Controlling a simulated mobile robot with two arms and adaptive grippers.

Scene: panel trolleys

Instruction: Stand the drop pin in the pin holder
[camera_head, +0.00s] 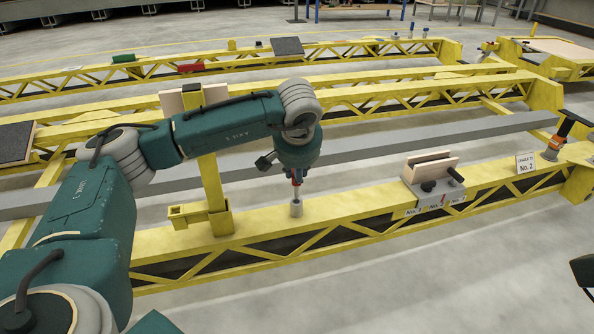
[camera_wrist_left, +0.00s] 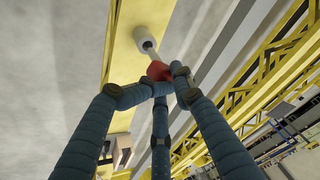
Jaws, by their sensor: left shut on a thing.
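The drop pin has a red head (camera_wrist_left: 159,70) and a pale shaft. My left gripper (camera_head: 297,180) is shut on the red head, with its fingers around it in the left wrist view. The pin points down, near upright, over the front yellow beam in the head view. The grey cylindrical pin holder (camera_head: 296,208) stands on that beam right below; it also shows in the left wrist view (camera_wrist_left: 145,39). The shaft's lower end meets the holder's top; I cannot tell how far it is inside.
A yellow post (camera_head: 213,190) stands on the beam just left of the holder. To the right are a grey block (camera_head: 431,183) with black knobs and upright boards, a "No. 2" sign (camera_head: 525,164) and an orange-based black handle (camera_head: 558,140). A grey bar (camera_head: 400,140) lies behind.

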